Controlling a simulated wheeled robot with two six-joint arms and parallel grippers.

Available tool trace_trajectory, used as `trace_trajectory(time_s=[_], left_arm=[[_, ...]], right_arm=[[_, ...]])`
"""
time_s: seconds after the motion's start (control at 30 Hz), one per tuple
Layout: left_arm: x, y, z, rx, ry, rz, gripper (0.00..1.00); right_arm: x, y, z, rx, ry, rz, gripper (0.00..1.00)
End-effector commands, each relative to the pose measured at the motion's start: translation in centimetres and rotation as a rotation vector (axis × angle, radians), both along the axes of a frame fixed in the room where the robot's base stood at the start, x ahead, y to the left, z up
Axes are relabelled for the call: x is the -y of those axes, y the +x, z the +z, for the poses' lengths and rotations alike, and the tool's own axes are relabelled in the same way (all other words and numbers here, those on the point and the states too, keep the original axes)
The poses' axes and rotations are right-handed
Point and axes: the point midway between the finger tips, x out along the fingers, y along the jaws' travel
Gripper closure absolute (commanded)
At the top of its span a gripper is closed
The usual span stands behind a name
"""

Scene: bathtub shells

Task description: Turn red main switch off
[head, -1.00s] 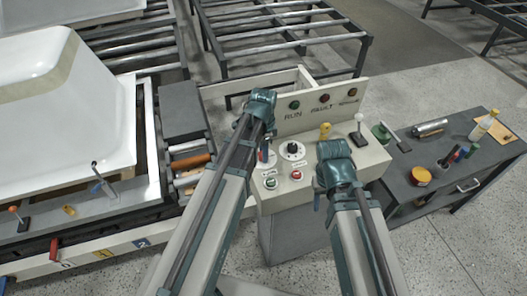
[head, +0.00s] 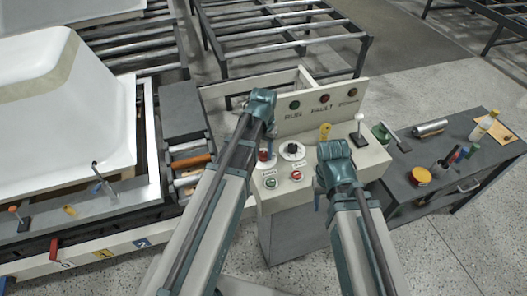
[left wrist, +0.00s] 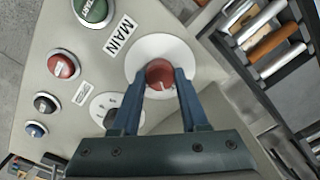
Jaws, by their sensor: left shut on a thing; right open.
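The red main switch (left wrist: 159,73) is a round red knob on a white disc, beside a label reading MAIN (left wrist: 118,33). In the head view the red switch (head: 263,156) shows at the left of the control panel, partly behind my left gripper (head: 268,150). In the left wrist view my left gripper (left wrist: 160,80) has its two blue fingers on either side of the knob, shut on it. A short pale mark shows on the knob. My right gripper (head: 318,196) is open and empty at the panel's front right; its fingers are largely hidden.
A dark bench (head: 440,160) stands right; a white tub shell (head: 60,90) lies left.

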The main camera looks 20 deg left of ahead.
Motion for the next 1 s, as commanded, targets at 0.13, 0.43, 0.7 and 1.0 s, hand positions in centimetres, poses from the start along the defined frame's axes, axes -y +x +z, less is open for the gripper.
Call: trace_trajectory(time_s=[0.13,0.43,0.7,1.0], left_arm=[[-0.02,-0.01,-0.01,0.000,0.000,0.133,1.00],[-0.04,-0.01,-0.01,0.000,0.000,0.364,1.00],[-0.05,-0.02,-0.01,0.000,0.000,0.490,1.00],[-0.06,-0.02,-0.01,0.000,0.000,0.543,1.00]], right_arm=[[0.00,0.00,-0.01,0.000,0.000,0.000,0.50],[0.00,0.00,-0.01,0.000,0.000,0.000,0.50],[0.00,0.00,-0.01,0.000,0.000,0.000,0.50],[0.00,0.00,-0.01,0.000,0.000,0.000,0.50]])
